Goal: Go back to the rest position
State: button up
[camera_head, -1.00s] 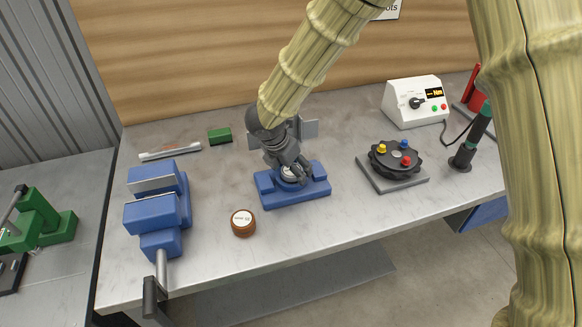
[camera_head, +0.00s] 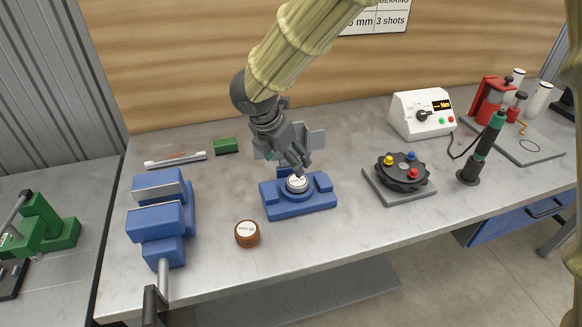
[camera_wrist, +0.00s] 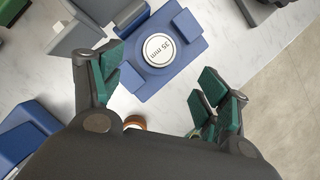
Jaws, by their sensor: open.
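My gripper (camera_head: 298,163) is open and empty in the head view, just above and behind a round part with a white top (camera_head: 297,182). That part sits in a blue fixture (camera_head: 318,204) on the bench. In the wrist view my gripper (camera_wrist: 160,88) shows its green-padded fingers spread wide, with nothing between them. There the white top (camera_wrist: 160,49) reads "35 mm" and lies beyond the fingertips in the blue fixture (camera_wrist: 193,30).
A blue vise (camera_head: 160,222) stands left and a brown round part (camera_head: 247,234) lies in front. A black dial with coloured knobs (camera_head: 403,172), a white meter box (camera_head: 422,114) and a green-black tool (camera_head: 485,150) stand right. The bench front (camera_head: 370,220) is clear.

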jog(key=shift+v, duration=0.75)
